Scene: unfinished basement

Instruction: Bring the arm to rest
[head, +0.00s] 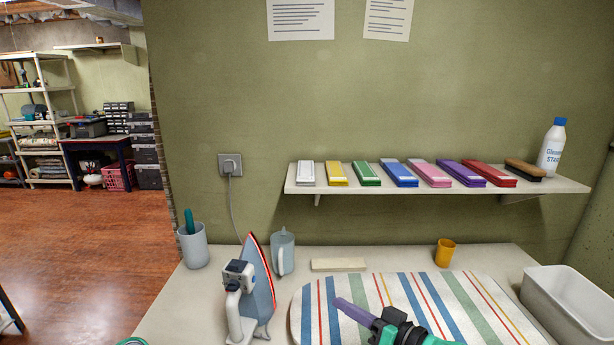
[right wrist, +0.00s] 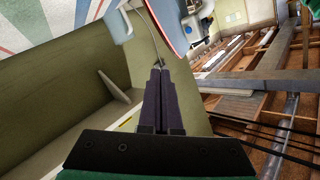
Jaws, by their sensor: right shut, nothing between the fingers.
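My right gripper (head: 338,302) comes in from the bottom of the head view, over the striped ironing board (head: 445,300). Its purple fingers point up and to the left, and part of my green and black wrist shows behind them. In the right wrist view the two fingers (right wrist: 158,72) lie together, shut with nothing between them. The striped cover also shows there at the top left (right wrist: 55,12). My left gripper is in neither view.
An iron (head: 262,275) stands upright left of the board. Behind are a jug (head: 283,253), a pale flat block (head: 339,265) and an orange cup (head: 445,252). A white bin (head: 570,305) stands right. A wall shelf (head: 400,188) holds coloured bundles, a brush and a bottle (head: 551,150).

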